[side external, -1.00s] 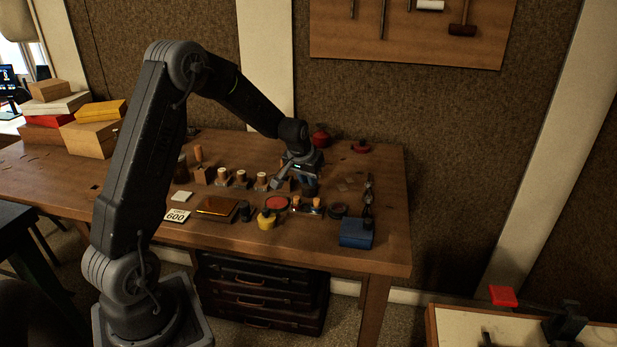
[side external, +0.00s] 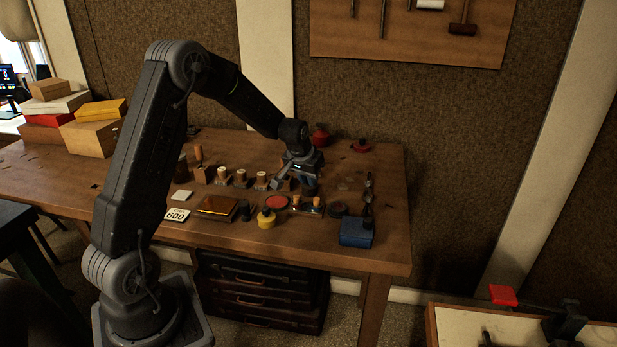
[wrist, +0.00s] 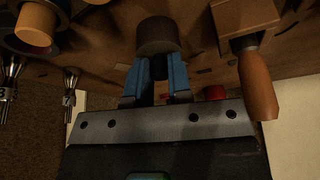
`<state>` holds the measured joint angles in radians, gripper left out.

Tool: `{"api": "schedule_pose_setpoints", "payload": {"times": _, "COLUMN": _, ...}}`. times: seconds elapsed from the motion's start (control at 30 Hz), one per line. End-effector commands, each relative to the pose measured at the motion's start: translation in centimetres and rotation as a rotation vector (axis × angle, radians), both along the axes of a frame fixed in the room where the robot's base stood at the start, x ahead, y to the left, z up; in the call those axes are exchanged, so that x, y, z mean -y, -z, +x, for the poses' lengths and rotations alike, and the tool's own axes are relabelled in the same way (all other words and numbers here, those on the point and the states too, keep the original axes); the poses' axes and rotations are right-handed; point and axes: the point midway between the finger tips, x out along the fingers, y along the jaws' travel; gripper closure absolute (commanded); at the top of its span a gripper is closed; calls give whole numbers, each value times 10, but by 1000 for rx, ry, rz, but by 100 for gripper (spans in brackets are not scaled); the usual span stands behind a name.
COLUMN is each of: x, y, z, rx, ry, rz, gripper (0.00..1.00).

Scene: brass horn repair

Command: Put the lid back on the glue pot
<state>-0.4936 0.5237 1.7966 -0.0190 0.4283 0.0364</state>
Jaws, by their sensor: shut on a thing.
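My gripper (side external: 308,178) is low over the back middle of the bench, pointing down. In the wrist view, its blue fingers (wrist: 158,72) are closed on the narrow dark knob of a round dark piece (wrist: 157,36), which looks like the lid. In the side view, a dark cylindrical shape (side external: 310,188) shows just under the fingers. It may be the glue pot, but it is too small and dark to be sure. I cannot tell whether the held piece touches a pot, as its underside is hidden.
A row of wooden-topped pieces (side external: 240,179) stands close left of the gripper. In front are a yellow pot (side external: 266,220), a red disc (side external: 277,202) and a blue box (side external: 356,232). A red pot (side external: 319,138) and a low red piece (side external: 361,146) are behind.

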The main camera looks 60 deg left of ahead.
Motion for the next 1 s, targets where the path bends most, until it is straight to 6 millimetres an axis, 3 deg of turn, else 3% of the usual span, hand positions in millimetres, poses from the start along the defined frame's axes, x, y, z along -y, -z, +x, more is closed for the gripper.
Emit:
{"api": "schedule_pose_setpoints", "payload": {"times": 0.37, "x": 0, "y": 0, "z": 0, "rx": 0, "ry": 0, "rz": 0, "gripper": 100}}
{"api": "schedule_pose_setpoints", "payload": {"times": 0.4, "x": 0, "y": 0, "z": 0, "rx": 0, "ry": 0, "rz": 0, "gripper": 78}}
{"api": "schedule_pose_setpoints", "payload": {"times": 0.67, "x": 0, "y": 0, "z": 0, "rx": 0, "ry": 0, "rz": 0, "gripper": 53}}
{"api": "schedule_pose_setpoints", "payload": {"times": 0.83, "x": 0, "y": 0, "z": 0, "rx": 0, "ry": 0, "rz": 0, "gripper": 51}}
{"api": "schedule_pose_setpoints", "payload": {"times": 1.0, "x": 0, "y": 0, "z": 0, "rx": 0, "ry": 0, "rz": 0, "gripper": 36}}
